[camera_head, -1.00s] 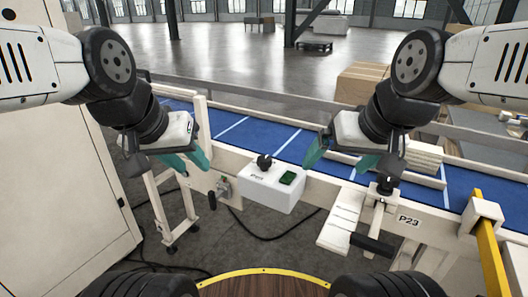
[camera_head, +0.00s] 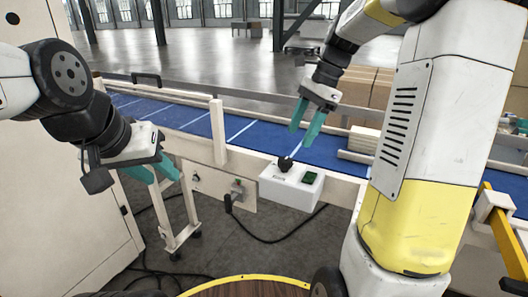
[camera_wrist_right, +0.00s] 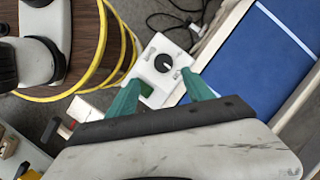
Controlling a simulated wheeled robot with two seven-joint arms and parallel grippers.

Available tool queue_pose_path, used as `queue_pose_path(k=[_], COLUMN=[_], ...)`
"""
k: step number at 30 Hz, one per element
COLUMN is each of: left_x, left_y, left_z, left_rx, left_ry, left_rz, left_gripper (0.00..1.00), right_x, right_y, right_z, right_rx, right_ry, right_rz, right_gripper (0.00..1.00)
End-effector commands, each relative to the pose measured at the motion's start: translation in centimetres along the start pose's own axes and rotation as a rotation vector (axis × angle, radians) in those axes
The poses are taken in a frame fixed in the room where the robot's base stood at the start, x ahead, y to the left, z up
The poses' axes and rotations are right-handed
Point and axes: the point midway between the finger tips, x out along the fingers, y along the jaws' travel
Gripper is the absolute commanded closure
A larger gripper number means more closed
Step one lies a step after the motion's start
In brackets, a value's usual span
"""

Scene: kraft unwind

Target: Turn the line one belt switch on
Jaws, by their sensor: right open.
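A white switch box (camera_head: 291,188) sits on the near side of the blue belt, with a black rotary knob (camera_head: 285,163) and a green button (camera_head: 310,177) on top. My right gripper (camera_head: 300,138) is open and empty, above and slightly beyond the box, fingers pointing down. In the right wrist view the box (camera_wrist_right: 148,82) and its knob (camera_wrist_right: 163,63) show between and beyond the open fingers (camera_wrist_right: 160,82). They look apart from the knob. My left gripper (camera_head: 166,182) is open and empty to the left, near the cream frame.
The blue conveyor belt (camera_head: 245,130) runs behind the box. Cardboard boxes (camera_head: 367,88) stand behind the belt. A yellow post (camera_head: 505,235) is at right. A round wooden surface (camera_head: 250,288) is in front.

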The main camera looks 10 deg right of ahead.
Motion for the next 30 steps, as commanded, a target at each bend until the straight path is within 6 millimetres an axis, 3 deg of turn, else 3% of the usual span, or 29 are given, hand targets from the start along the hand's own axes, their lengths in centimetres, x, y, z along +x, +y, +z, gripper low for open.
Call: queue_pose_path(k=[8, 19, 30], left_x=[0.0, 0.0, 0.0], left_y=[0.0, 0.0, 0.0], left_z=[0.0, 0.0, 0.0], left_rx=[0.000, 0.000, 0.000], left_ry=[0.000, 0.000, 0.000], left_rz=[0.000, 0.000, 0.000], left_gripper=[0.64, 0.64, 0.64], right_x=[1.8, 7.3, 8.2], right_y=[-0.8, -0.6, -0.6], right_z=[-0.7, -0.5, -0.5], right_rx=[0.086, 0.082, 0.081], right_ry=[-0.026, -0.026, -0.024], right_rz=[0.028, 0.027, 0.024], right_gripper=[0.40, 0.40, 0.40])
